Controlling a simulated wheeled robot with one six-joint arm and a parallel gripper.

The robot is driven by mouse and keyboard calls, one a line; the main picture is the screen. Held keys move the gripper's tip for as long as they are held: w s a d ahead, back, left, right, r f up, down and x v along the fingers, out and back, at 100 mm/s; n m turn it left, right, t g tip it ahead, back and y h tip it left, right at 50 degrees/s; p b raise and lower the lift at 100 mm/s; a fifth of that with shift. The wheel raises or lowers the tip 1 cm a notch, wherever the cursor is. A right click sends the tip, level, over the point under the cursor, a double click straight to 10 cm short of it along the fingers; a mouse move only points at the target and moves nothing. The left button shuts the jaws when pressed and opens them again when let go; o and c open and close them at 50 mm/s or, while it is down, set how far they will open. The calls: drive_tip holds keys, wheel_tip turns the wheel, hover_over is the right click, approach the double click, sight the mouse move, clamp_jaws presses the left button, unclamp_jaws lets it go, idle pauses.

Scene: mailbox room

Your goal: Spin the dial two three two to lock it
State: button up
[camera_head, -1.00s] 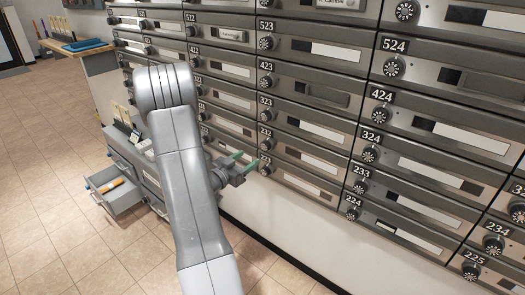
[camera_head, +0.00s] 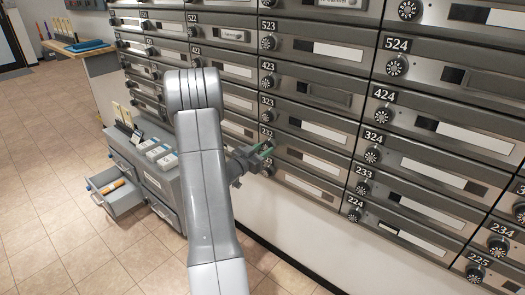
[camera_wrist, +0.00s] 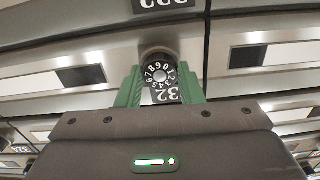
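The dial of box 232 is a small black round knob with a pale centre and white figures. It shows in the wrist view (camera_wrist: 160,75), framed between the two green fingers of my gripper (camera_wrist: 160,90). In the head view my gripper (camera_head: 264,151) is just below the label 232 (camera_head: 266,132) and hides most of that dial. The fingers stand apart, one each side of the dial. I cannot tell whether they touch it.
The mailbox wall has several rows of doors with dials, such as the dial of 323 (camera_head: 268,115) above and the dial of 224 (camera_head: 354,214) to the right. A grey cabinet (camera_head: 165,190) with an open drawer (camera_head: 118,197) stands left of my arm. Tiled floor (camera_head: 60,220) is clear.

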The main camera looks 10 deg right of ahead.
drive_tip(key=shift+c, duration=1.4)
drive_tip(key=shift+b, duration=0.35)
drive_tip(key=m+b, duration=0.3)
drive_tip(key=shift+f, duration=0.2)
drive_tip(key=m+b, duration=0.3)
drive_tip(key=shift+m, duration=0.3)
drive_tip(key=m+b, duration=0.3)
drive_tip(key=shift+r+m+b, duration=0.15)
drive_tip(key=shift+m+b, duration=1.3)
drive_tip(key=shift+m, duration=0.35)
